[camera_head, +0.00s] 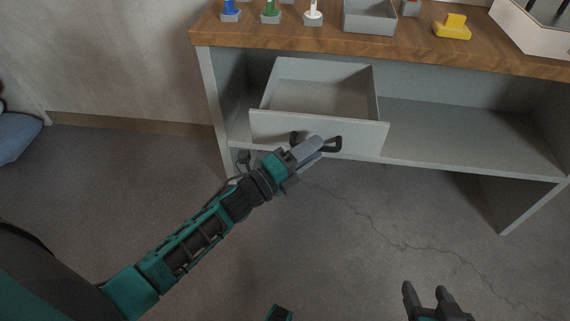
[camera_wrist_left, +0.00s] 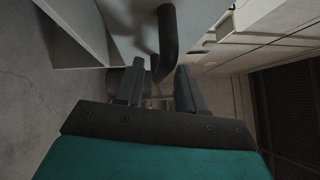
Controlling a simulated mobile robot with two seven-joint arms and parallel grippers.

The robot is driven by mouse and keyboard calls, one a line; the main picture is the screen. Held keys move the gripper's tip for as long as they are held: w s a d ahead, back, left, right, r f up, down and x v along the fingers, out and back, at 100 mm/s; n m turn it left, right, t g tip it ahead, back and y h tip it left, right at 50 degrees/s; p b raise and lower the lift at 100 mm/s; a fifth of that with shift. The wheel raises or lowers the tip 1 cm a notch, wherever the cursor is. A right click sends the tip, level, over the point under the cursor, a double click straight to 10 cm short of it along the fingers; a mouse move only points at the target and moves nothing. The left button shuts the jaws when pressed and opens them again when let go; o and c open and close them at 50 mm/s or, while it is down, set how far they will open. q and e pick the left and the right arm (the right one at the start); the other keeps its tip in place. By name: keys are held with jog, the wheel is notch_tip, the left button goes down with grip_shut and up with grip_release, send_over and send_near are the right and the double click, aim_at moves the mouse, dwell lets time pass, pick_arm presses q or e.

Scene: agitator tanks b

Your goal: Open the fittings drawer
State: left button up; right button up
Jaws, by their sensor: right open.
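The grey drawer (camera_head: 315,130) is pulled well out of the cabinet under the wooden worktop, and its inside looks empty. Its dark bar handle (camera_head: 332,144) is on the front panel, partly hidden by my left gripper. In the left wrist view the handle (camera_wrist_left: 167,40) runs down between the two fingers of the left gripper (camera_wrist_left: 159,80). My right gripper (camera_head: 430,294) is open and empty, low in the head view, well away from the drawer.
On the worktop (camera_head: 290,36) stand small blue (camera_head: 231,9), green (camera_head: 270,10) and white (camera_head: 313,12) items, a grey tray (camera_head: 370,20) and a yellow block (camera_head: 453,27). An open shelf (camera_head: 460,125) is right of the drawer. The floor in front is clear.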

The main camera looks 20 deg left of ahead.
pick_arm(q)
jog(key=v, duration=1.1)
jog(key=shift+p, duration=0.35)
pick_arm(e)
jog(key=shift+r, duration=0.4)
pick_arm(q)
jog(key=shift+s, duration=0.1)
jog(key=s+d+f+n+g+y, duration=0.3)
jog(key=n, duration=0.8)
jog(key=s+d+f+n+g+y, duration=0.2)
jog(key=s+f+n+g+y, duration=0.15)
jog(key=n, duration=0.75)
notch_tip(320, 180, up, 10)
jog(key=s+a+n+y+p, duration=0.1)
jog(key=s+a+p, duration=0.1)
jog(key=p, duration=1.1)
jog(key=shift+f+p, duration=0.15)
jog(key=shift+p, duration=0.15)
pick_arm(e)
jog(key=s+d+r, duration=0.1)
jog(key=d+r, duration=0.2)
jog(key=r, duration=0.6)
jog(key=shift+s+r+h, duration=0.2)
jog(key=shift+s+h, duration=0.05)
jog(key=shift+h, duration=0.15)
